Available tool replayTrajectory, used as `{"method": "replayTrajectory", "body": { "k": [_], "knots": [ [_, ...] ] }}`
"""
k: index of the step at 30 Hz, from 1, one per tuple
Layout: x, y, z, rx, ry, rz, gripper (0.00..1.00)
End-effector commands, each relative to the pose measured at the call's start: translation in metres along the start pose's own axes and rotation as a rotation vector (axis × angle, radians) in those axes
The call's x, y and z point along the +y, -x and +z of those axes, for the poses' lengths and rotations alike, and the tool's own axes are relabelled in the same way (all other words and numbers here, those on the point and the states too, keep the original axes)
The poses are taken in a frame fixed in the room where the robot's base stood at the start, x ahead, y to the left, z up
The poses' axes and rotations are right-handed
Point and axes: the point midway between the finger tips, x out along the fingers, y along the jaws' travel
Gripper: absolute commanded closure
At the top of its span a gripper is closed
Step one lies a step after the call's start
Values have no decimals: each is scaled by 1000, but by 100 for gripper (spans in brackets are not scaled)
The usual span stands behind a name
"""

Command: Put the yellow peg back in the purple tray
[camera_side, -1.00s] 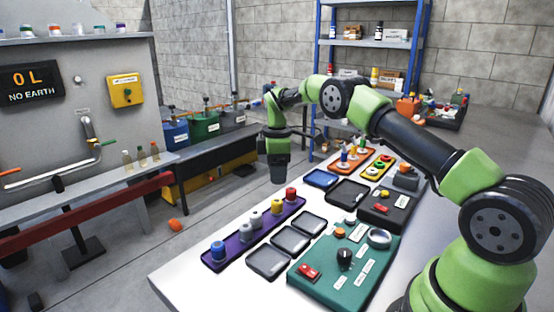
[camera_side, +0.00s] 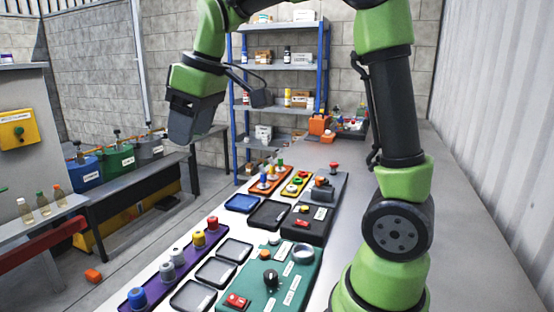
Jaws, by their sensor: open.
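The long purple tray (camera_side: 121,304) lies at the front left of the white table. In it stand a blue peg (camera_side: 137,298), two grey pegs (camera_side: 167,271), a yellow peg (camera_side: 199,239) and a red peg (camera_side: 212,224) in a row. My gripper (camera_side: 188,128) is open and high above the table's left edge, tilted, well clear of the tray. Nothing shows between its jaws, though the fingertips are hard to make out.
Black-rimmed trays (camera_side: 216,272) and a green panel (camera_side: 286,296) with knobs lie beside the purple tray. Farther back are a blue tray (camera_side: 241,203), an orange tray (camera_side: 257,187) with small coloured pegs and a yellow tray (camera_side: 303,177). A shelf rack (camera_side: 325,75) stands behind.

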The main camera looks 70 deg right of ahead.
Motion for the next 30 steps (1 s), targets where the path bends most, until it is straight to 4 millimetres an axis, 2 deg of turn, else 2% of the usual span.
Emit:
{"method": "replayTrajectory", "body": {
  "k": [1, 6, 12, 15, 20, 30],
  "knots": [
    [-14, 15, 14, 40, -51, -3, 42],
    [-52, 42, 69, 152, -261, -40, 42],
    [-80, 44, 126, 249, -469, -104, 42],
    [-86, 41, 142, 272, -533, -128, 42],
    [-90, 38, 152, 285, -573, -142, 42],
    [-90, 38, 151, 284, -574, -141, 42]
  ]
}}
